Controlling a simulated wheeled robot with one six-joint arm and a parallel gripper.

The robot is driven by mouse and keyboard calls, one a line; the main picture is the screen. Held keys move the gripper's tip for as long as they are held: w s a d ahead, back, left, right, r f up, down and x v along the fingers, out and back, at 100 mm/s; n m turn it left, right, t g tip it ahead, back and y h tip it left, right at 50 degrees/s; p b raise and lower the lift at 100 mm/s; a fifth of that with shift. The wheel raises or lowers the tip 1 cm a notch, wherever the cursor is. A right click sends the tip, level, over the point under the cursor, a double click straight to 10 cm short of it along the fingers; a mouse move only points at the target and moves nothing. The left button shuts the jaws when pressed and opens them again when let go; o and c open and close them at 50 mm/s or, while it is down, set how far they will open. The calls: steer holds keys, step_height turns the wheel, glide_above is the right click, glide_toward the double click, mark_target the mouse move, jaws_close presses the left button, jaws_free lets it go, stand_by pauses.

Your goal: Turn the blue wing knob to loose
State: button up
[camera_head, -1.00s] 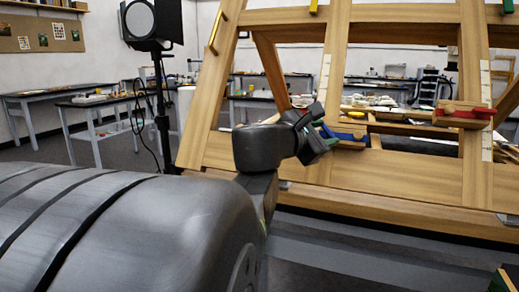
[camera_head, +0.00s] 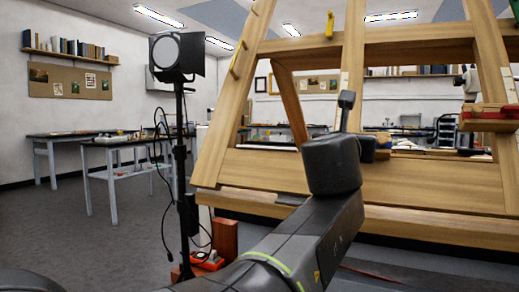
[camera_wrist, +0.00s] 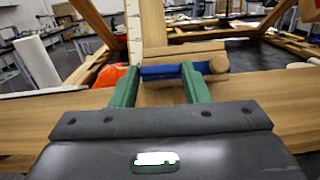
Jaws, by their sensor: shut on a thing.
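The blue wing knob (camera_wrist: 160,72) shows in the wrist view as a blue bar in front of a wooden block (camera_wrist: 185,52) on the easel frame. My gripper (camera_wrist: 158,76) has its two green fingers at either end of the blue bar and is shut on it. The fingers cover the bar's ends, so I cannot read how far it is turned. In the head view my arm hides the blue knob and my fingers. Only part of a wooden block (camera_head: 383,153) shows right of my wrist.
The large wooden easel frame (camera_head: 290,169) fills the right of the head view. It carries a red knob (camera_head: 489,112) at right and a yellow one (camera_head: 330,25) on top. A lamp on a stand (camera_head: 178,55) and work tables (camera_head: 120,140) stand left. Open floor lies at left.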

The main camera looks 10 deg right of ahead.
steer(key=shift+f+n+y, duration=0.1)
steer(key=shift+n+y, duration=0.2)
steer(key=shift+n, duration=0.1)
steer(key=o, duration=1)
steer(key=shift+s, duration=0.1)
steer(key=shift+p+v, duration=2.35)
steer(key=shift+v, duration=4.45)
steer(key=shift+f, duration=0.15)
steer(key=b+x, duration=0.2)
steer(key=x, duration=0.5)
steer(key=b+x, duration=0.3)
steer(key=x, duration=0.3)
steer(key=shift+w+d+r, duration=0.2)
steer(key=shift+w+r, duration=0.05)
steer(key=shift+w, duration=0.1)
